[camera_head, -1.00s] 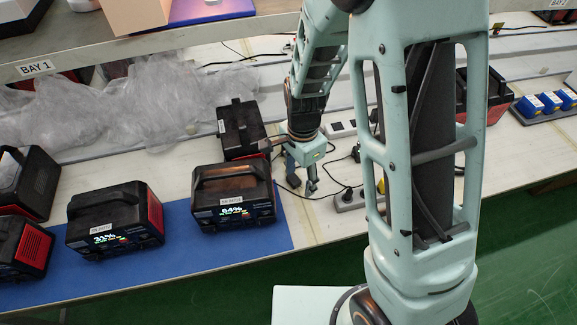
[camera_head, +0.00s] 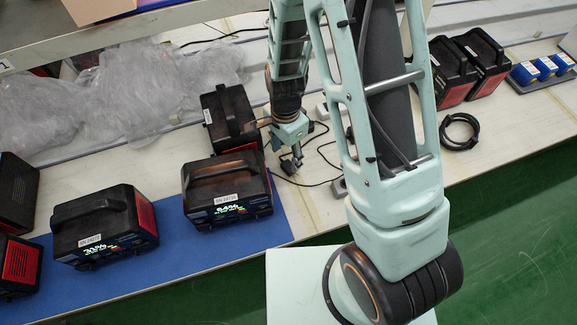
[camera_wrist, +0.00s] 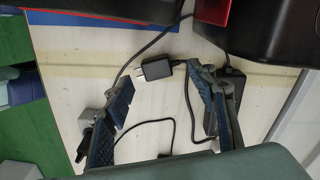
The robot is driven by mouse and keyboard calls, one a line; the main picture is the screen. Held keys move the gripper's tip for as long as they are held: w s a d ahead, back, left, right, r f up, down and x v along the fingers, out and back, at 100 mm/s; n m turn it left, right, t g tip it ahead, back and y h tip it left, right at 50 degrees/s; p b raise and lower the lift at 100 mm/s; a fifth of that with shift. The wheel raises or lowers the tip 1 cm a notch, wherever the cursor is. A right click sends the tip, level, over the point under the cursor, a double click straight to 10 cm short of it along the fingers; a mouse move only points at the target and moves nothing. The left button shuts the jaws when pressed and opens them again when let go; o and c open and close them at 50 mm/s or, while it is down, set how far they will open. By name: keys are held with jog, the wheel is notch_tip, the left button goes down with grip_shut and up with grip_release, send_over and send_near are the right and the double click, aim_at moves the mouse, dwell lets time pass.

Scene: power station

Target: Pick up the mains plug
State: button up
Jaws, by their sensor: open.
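The mains plug (camera_wrist: 158,69) is a small black block with metal prongs pointing left in the wrist view. It lies on the pale bench top, with thin black cable near it. My gripper (camera_wrist: 160,84) is open, with one blue-padded finger on each side of the picture. The plug shows in the gap between the fingertips, towards their far end; I cannot tell the height between them. In the head view my gripper (camera_head: 291,164) points down over the bench, right of a black power pack. The plug cannot be made out there.
Black power packs (camera_head: 228,187) stand close to the left of my gripper, some on a blue mat (camera_head: 180,262). Loose cables lie around it. A coiled cable (camera_head: 459,132), more packs and blue blocks (camera_head: 541,68) are to the right. Crumpled clear plastic (camera_head: 150,90) lies behind.

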aim_at(288, 166)
jog(key=f, duration=0.3)
jog(key=shift+s+d+f, duration=0.15)
jog(key=shift+d+f, duration=0.2)
jog(key=shift+d, duration=0.05)
jog(key=shift+f, duration=0.7)
jog(key=c, duration=1.2)
